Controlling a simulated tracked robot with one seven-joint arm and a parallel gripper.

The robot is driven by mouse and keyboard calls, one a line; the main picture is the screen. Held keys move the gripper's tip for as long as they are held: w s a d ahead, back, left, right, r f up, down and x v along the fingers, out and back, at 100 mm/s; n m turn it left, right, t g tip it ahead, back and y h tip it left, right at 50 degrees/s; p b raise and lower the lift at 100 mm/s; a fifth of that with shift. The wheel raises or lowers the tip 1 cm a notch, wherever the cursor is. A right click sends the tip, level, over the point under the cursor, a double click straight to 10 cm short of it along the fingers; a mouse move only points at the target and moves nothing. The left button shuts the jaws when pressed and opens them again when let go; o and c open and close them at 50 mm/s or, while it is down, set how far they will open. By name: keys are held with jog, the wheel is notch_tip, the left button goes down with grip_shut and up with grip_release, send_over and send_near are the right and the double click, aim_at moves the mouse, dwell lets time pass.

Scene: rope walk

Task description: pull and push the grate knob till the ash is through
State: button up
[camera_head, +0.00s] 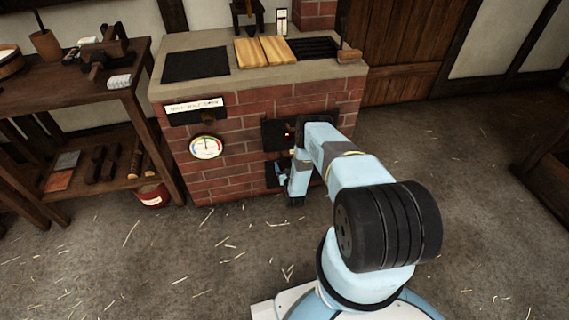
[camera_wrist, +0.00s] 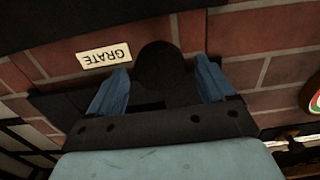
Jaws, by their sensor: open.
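The grate knob (camera_wrist: 160,72) is a dark rounded knob in the wrist view. It sits between the two blue fingers of my gripper (camera_wrist: 163,88), which are apart with one on each side of it. A white label (camera_wrist: 104,56) reading GRATE, upside down in this view, is on the brick beside it. In the head view my gripper (camera_head: 284,174) is low at the front of the brick stove (camera_head: 235,160), and my arm hides the knob. No ash can be made out.
A dial (camera_head: 206,147) is on the stove front, left of my gripper. The straw-strewn floor (camera_head: 160,270) in front is clear.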

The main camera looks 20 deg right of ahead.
jog(key=s, duration=1.1)
jog(key=shift+a, duration=0.45)
